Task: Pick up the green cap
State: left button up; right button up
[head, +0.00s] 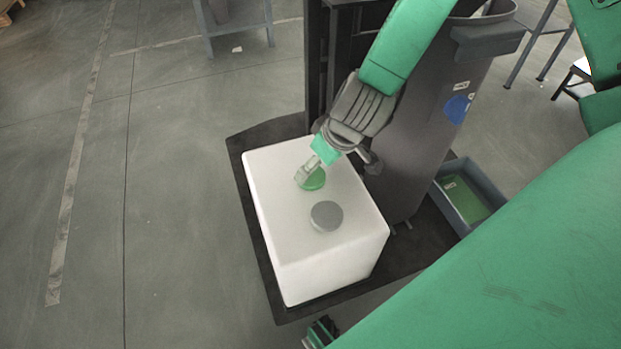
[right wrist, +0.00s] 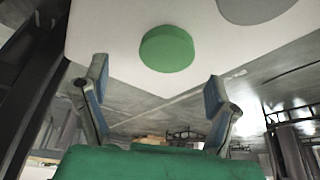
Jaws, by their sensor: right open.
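The green cap (head: 314,180) is a flat round disc on top of a white box (head: 275,215). A grey round cap (head: 327,216) lies apart from it on the same box. My right gripper (head: 308,172) is at the green cap in the head view and partly covers it. In the right wrist view, my right gripper (right wrist: 157,82) is open and empty, with the green cap (right wrist: 167,49) ahead of the gap between its fingers. The grey cap (right wrist: 255,8) shows at the top right there. A green and black part, probably my left gripper (head: 320,333), shows at the bottom edge; its fingers are unclear.
The white box (right wrist: 105,30) stands on a dark base (head: 252,140) beside a tall dark column (head: 425,125). A grey bin (head: 470,195) with a green inside is right of the column. Open concrete floor lies to the left.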

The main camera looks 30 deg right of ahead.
aim_at(311, 180)
jog(key=shift+w+a+f, duration=0.1)
jog(key=shift+a+f, duration=0.15)
jog(key=shift+f, duration=0.2)
jog(key=b+x, duration=0.2)
jog(key=x, duration=0.2)
jog(key=shift+a+b, duration=0.15)
jog(key=shift+b, duration=0.25)
jog(key=shift+f, duration=0.25)
jog(key=shift+r, duration=0.1)
jog(key=c, duration=1.3)
